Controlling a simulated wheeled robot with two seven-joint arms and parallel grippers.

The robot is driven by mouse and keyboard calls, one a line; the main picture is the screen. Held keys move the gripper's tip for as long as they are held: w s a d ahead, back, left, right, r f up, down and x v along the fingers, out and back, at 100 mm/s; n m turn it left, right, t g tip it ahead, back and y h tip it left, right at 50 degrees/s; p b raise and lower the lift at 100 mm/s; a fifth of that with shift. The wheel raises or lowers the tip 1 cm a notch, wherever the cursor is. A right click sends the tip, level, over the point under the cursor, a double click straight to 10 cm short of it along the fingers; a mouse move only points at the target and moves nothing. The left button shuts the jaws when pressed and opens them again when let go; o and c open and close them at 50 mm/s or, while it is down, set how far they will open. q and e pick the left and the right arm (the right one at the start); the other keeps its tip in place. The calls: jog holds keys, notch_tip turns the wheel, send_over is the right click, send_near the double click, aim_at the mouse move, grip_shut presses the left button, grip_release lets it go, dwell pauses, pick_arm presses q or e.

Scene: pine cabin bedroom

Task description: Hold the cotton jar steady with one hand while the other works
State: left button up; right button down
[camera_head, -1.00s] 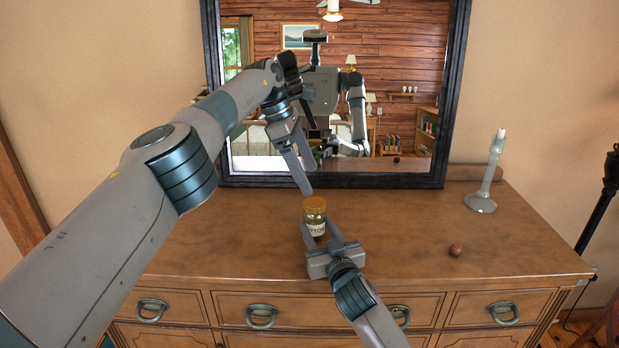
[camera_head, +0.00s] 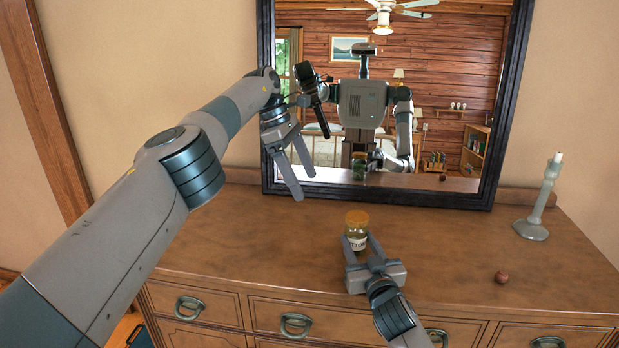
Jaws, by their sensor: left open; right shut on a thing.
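The cotton jar (camera_head: 356,243) is a small glass jar with an orange-brown lid and a pale label, of which only some letters show. It stands upright on the wooden dresser (camera_head: 240,240). My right gripper (camera_head: 362,246) is shut on the jar, a finger on each side of its body from the near side. My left gripper (camera_head: 304,188) is open and empty. It hangs in the air up and to the left of the jar, fingers pointing down, in front of the mirror.
A mirror in a dark frame (camera_head: 400,197) stands at the dresser's back and reflects me and the room. A pale candlestick (camera_head: 541,205) stands at the right. A small reddish-brown ball (camera_head: 501,277) lies right of the jar. The dresser top left of the jar is clear.

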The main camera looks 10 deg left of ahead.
jog(key=c, duration=0.9)
grip_release()
jog(key=b+v, duration=0.2)
jog(key=v, duration=1.5)
jog(key=shift+s+b, duration=0.2)
jog(key=shift+b, duration=0.1)
